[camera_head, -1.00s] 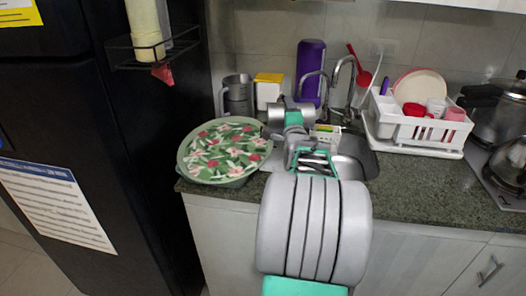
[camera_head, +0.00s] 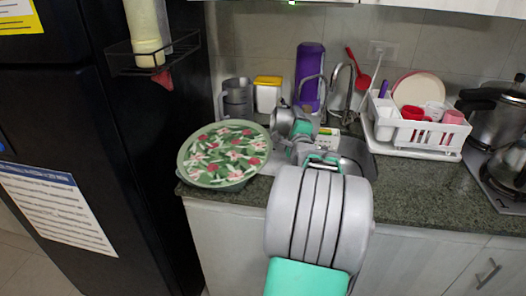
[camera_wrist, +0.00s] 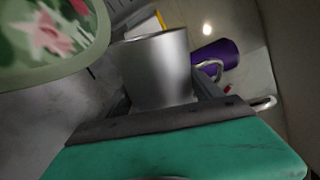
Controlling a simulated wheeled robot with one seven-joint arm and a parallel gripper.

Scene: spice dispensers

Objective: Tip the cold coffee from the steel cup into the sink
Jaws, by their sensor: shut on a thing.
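The steel cup (camera_wrist: 155,68) is a plain silver cylinder in the wrist view. My gripper (camera_wrist: 160,105) is shut on it, with dark fingers on both sides. The cup's rim faces the top of that picture, and its axis runs across that of the purple bottle, so it looks tilted. Its inside and any coffee are not visible. The sink (camera_head: 357,158) shows to the right of my arm in the head view, partly covered by it.
A green floral tray (camera_head: 222,152) lies left of my arm. A grey pitcher (camera_head: 237,97), a yellow-lidded container (camera_head: 268,94) and a purple bottle (camera_head: 310,75) stand behind. The faucet (camera_head: 342,90) rises behind the sink. A white dish rack (camera_head: 425,137) is at right.

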